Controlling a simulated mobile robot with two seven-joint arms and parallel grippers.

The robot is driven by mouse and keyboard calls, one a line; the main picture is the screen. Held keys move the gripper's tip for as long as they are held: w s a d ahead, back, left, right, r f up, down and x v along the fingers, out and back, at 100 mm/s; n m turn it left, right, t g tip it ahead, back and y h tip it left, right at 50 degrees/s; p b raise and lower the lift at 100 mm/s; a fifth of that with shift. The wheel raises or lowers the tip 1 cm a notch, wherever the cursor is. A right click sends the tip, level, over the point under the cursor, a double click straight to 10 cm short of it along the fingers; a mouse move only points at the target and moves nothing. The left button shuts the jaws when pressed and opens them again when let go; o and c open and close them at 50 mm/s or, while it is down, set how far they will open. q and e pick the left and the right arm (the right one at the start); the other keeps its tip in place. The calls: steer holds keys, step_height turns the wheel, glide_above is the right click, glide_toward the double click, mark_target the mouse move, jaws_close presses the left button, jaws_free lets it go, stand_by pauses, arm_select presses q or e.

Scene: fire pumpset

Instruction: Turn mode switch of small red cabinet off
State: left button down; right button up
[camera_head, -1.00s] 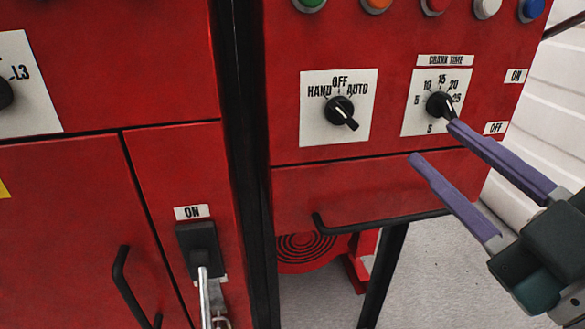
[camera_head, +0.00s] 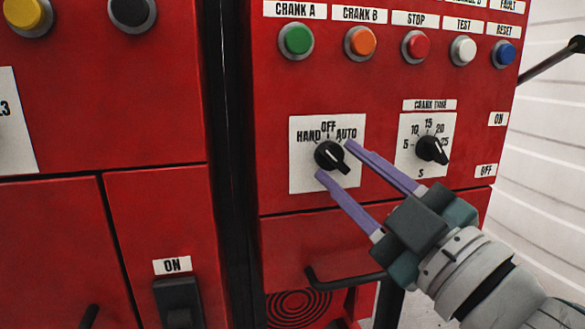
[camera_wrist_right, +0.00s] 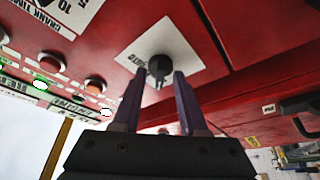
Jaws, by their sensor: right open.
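The small red cabinet (camera_head: 385,190) fills the right half of the head view. Its mode switch (camera_head: 330,155) is a black knob on a white plate marked HAND, OFF and AUTO. The knob's white pointer line points to the lower right, not at the OFF mark on top. My right gripper (camera_head: 335,161) is open, its two purple fingers at the knob's right and lower edges. In the right wrist view the knob (camera_wrist_right: 159,67) shows just beyond and between the open fingertips (camera_wrist_right: 158,82). Whether they touch it I cannot tell. My left gripper is not in view.
A crank time knob (camera_head: 432,149) sits right of the mode switch. Several coloured buttons, among them a green one (camera_head: 296,39), line the top. A black handle (camera_head: 345,281) juts out below. A larger red cabinet (camera_head: 90,110) stands at left.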

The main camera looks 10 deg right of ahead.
jaws_close()
stand_by(0.4)
